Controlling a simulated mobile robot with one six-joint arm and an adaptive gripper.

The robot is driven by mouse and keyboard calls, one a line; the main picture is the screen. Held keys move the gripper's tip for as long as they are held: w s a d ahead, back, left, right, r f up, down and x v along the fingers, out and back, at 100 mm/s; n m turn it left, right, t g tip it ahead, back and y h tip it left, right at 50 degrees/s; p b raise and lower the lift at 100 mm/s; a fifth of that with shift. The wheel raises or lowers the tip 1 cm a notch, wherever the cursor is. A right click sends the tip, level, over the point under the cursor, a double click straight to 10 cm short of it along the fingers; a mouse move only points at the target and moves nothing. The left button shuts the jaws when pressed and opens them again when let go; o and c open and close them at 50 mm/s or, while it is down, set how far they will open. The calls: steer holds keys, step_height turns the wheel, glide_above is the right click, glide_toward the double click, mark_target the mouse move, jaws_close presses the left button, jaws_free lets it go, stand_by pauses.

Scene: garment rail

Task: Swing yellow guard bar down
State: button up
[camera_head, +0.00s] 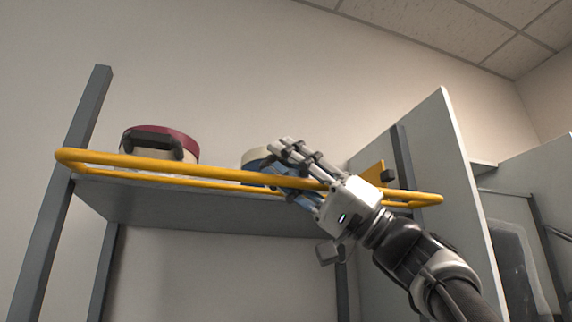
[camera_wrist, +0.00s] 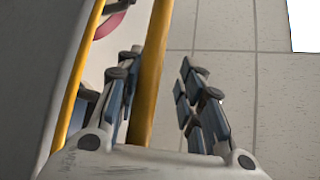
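The yellow guard bar (camera_head: 215,172) is a long looped tube that runs along the front of a high grey shelf, roughly level with the shelf board. My gripper (camera_head: 283,160) is at the right half of the bar, with its fingers reaching up past the front rail. In the wrist view, the bar (camera_wrist: 151,75) passes lengthwise between the two fingers of my gripper (camera_wrist: 160,95). The fingers stand apart, with a clear gap between the bar and the right finger. The left finger is close to the bar; I cannot tell whether it touches.
The shelf (camera_head: 200,208) holds a round box with a dark red lid (camera_head: 178,142) at left and a cream and blue item (camera_head: 255,157) partly behind my fingers. Grey posts (camera_head: 75,150) flank it. A tall pale panel (camera_head: 445,170) stands close on the right.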

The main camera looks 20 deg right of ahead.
steer(key=v, duration=1.2)
steer(key=shift+c, duration=0.6)
